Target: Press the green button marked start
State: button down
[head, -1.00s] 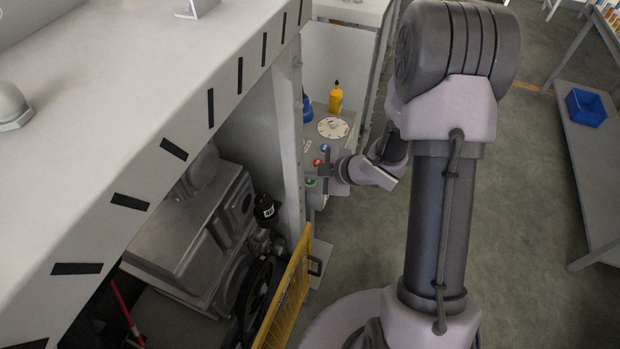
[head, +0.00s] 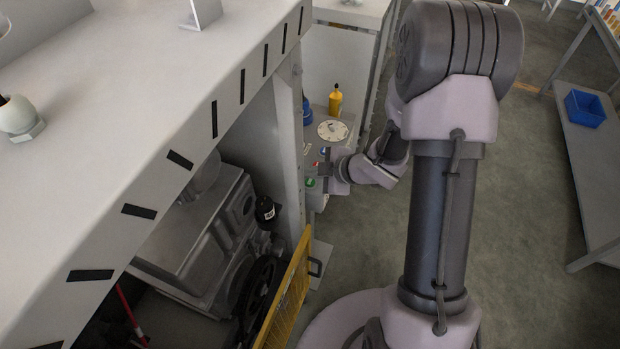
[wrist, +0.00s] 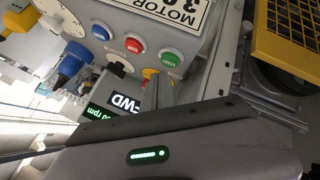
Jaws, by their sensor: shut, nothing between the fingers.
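In the head view the green button (head: 310,182) is small, just left of my gripper (head: 324,171). My gripper is shut and empty. In the wrist view its fingers (wrist: 157,92) point up at the box just below the green button, in front of a partly hidden yellow part (wrist: 150,73). I cannot tell whether they touch the box.
A large grey bench (head: 110,150) with black stripes fills the left. A yellow mesh guard (head: 288,295) stands near the box. Open floor lies right, with a blue bin (head: 585,108) on a shelf.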

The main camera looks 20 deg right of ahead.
aim_at(313, 182)
notch_tip(313, 182, up, 5)
jog(key=p, duration=0.4)
jog(key=shift+w, duration=0.1)
dwell(0.8)
jog(key=s+d+r+m+h+b, duration=0.5)
jog(key=d+r+m+h+b, duration=0.15)
jog(key=m+b, duration=0.6)
jog(key=s+a+f+m+y+b, duration=0.1)
jog(key=s+a+m+b, duration=0.3)
jog(key=s, duration=0.5)
jog(key=s+a+f+m+g+y+b, duration=0.1)
jog(key=s+a+m+y+b, duration=0.1)
jog(key=s+a+m+b, duration=0.2)
jog(key=s+a, duration=0.3)
jog(key=s, duration=0.3)
jog(key=shift+s+g, duration=0.3)
